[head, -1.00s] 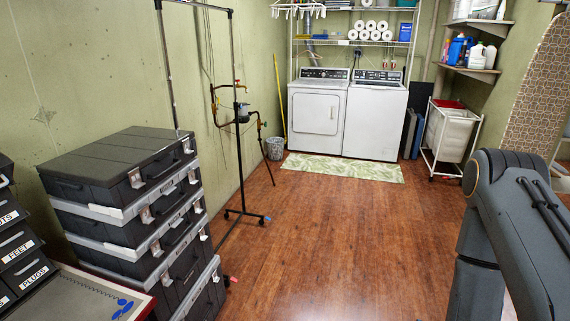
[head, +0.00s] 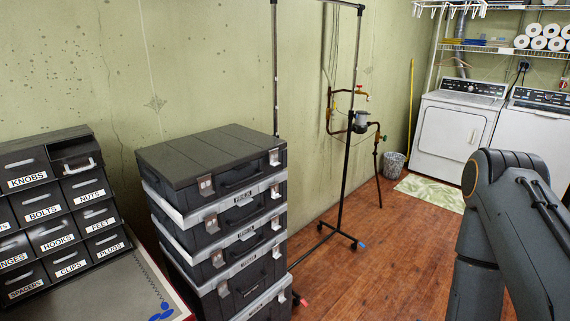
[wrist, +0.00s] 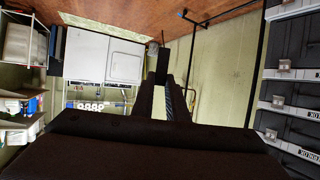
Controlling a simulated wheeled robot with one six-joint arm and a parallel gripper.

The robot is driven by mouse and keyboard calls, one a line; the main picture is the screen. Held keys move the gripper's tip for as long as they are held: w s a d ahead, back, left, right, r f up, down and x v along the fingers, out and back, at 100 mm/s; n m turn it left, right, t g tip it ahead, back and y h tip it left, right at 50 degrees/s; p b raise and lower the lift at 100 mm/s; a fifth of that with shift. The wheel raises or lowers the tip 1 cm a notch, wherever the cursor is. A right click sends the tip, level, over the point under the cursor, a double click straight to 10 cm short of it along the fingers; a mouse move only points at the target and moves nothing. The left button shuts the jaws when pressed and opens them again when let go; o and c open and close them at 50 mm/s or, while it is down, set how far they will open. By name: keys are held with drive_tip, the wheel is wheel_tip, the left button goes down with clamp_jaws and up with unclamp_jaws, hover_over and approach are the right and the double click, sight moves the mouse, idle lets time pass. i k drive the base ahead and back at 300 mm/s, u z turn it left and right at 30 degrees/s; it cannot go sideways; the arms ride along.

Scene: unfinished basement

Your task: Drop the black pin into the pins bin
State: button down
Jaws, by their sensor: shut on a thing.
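My gripper (wrist: 163,76) shows only in the wrist view, its dark fingers together at the centre. A small black piece (wrist: 152,52), which looks like the black pin, sticks out at the fingertips; its lower part is hidden between them. A black drawer rack (head: 60,210) stands at the left of the head view, with labels such as KNOBS, NUTS, BOLTS and HOOKS. The top right bin (head: 78,162) of the visible part looks different from the others, open at the top, and I can read no label on it. No PINS label is readable. My gripper is apart from the rack.
The rack stands on a grey-topped surface (head: 95,285) with blue pieces (head: 161,312) near its edge. A tall stack of black cases (head: 212,160) stands beside it. A wheeled pipe rack (head: 347,165), washer and dryer (head: 452,135) are behind. Brown floor (head: 400,270) is free.

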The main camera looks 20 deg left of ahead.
sight(82, 159)
drive_tip(key=u, duration=0.95)
drive_tip(key=i, duration=0.85)
drive_tip(key=u, duration=0.75)
